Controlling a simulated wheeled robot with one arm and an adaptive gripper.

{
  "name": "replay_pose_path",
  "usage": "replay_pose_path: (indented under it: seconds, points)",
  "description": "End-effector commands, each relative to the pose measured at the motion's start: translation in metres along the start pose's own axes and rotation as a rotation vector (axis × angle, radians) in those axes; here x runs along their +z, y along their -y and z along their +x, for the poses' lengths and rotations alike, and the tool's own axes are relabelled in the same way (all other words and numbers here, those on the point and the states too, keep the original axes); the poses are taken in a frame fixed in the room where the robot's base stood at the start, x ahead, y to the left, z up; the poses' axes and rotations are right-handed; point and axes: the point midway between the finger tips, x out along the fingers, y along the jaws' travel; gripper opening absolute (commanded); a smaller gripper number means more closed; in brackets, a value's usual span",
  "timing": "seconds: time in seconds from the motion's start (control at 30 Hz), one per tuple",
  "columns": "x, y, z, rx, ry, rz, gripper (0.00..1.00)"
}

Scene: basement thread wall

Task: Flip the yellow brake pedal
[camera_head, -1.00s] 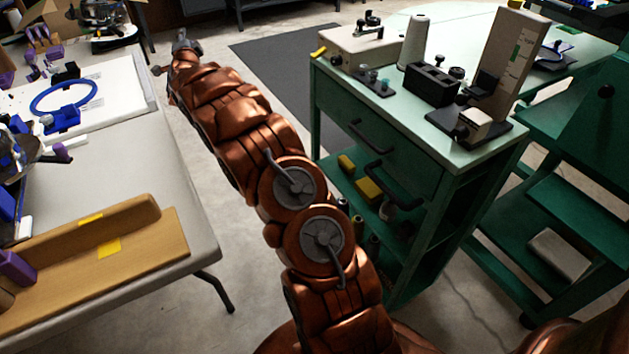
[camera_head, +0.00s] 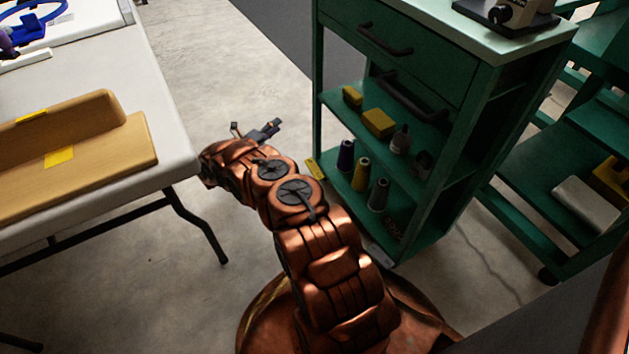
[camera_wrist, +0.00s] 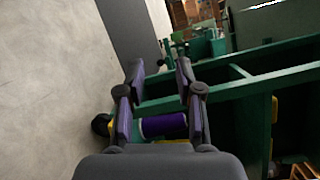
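The yellow brake pedal (camera_head: 316,168) is a small flat tab low at the near left corner of the green cart (camera_head: 385,100). I cannot make out its tilt. My gripper (camera_head: 258,130) is to the left of the cart and apart from the pedal in the head view. In the wrist view my gripper (camera_wrist: 161,100) has its two fingers wide apart with nothing held. A purple spool (camera_wrist: 165,125) shows in the gap between them, beyond the fingers. The pedal is not clearly visible in the wrist view and may be hidden behind the gripper body.
A dark caster (camera_wrist: 101,124) shows left of the fingers in the wrist view. The cart's shelves hold yellow blocks (camera_head: 378,123) and several spools (camera_head: 361,174). A white table (camera_head: 155,110) stands on the left. Bare concrete floor (camera_head: 240,70) lies between table and cart.

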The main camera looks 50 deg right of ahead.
Motion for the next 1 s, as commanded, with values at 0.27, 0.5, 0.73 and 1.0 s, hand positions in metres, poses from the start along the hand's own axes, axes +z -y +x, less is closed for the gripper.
replay_pose_path:
  seconds: [0.27,0.5,0.73,1.0]
  points:
    - [-0.152,-0.094,-0.033,-0.072,-0.258,-0.046,0.35]
    - [-0.194,-0.107,-0.045,-0.105,-0.33,-0.065,0.35]
    - [-0.203,-0.104,-0.023,-0.106,-0.336,-0.067,0.35]
    - [-0.214,-0.1,0.012,-0.106,-0.334,-0.066,0.35]
